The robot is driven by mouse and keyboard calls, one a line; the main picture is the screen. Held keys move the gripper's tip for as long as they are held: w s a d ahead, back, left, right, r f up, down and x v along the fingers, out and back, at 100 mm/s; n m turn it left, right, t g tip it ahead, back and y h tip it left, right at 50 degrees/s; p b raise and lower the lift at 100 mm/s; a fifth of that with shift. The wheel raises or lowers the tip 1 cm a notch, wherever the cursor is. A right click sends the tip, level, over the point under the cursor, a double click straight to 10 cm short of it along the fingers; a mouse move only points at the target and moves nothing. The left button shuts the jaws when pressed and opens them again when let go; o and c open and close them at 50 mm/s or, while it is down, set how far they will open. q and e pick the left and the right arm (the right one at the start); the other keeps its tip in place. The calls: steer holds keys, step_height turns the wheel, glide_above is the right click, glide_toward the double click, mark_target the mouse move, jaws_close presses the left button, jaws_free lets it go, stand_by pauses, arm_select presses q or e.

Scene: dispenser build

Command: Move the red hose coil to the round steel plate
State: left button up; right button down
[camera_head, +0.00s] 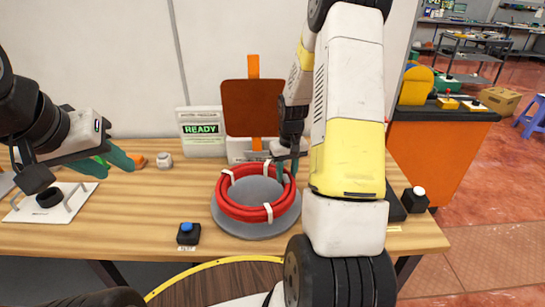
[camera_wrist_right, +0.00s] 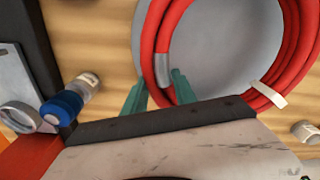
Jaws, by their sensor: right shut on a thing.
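The red hose coil (camera_head: 240,211), bound with white ties, lies over the round steel plate (camera_head: 255,191) on the wooden table. The plate's grey surface shows through the ring and past its front edge. I cannot tell whether the coil rests fully on it. My right gripper (camera_head: 284,168) reaches down at the coil's far right side and is shut on it. In the right wrist view, its teal fingers (camera_wrist_right: 158,92) stand on both sides of the coil's hose (camera_wrist_right: 152,40). My left gripper (camera_head: 107,160) is open and empty above the table's left side.
A black box with a blue button (camera_head: 187,233) stands front left of the plate. A READY sign (camera_head: 202,130) and a brown panel (camera_head: 253,105) stand behind. A black box with a white button (camera_head: 415,199) is at right.

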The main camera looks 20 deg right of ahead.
steer(key=shift+f, duration=0.95)
steer(key=c, duration=1)
jaws_free()
step_height(320, 180, up, 12)
steer(key=s+a+r+t, duration=0.1)
steer(key=s+a+r, duration=0.25)
steer(key=r, duration=0.35)
steer(key=s+a+r+t, duration=0.2)
steer(key=s+a+r, duration=0.1)
steer(key=s+r, duration=0.25)
steer(key=s+a+r+t+y, duration=0.1)
steer(key=s+a+r, duration=0.1)
steer(key=s, duration=0.4)
steer(key=s+a+r+t, duration=0.1)
steer(key=s+a+r, duration=0.2)
steer(key=s, duration=0.3)
steer(key=shift+a+r+t+y, duration=0.15)
steer(key=shift+r+t+y, duration=0.2)
steer(key=shift+t+y, duration=0.05)
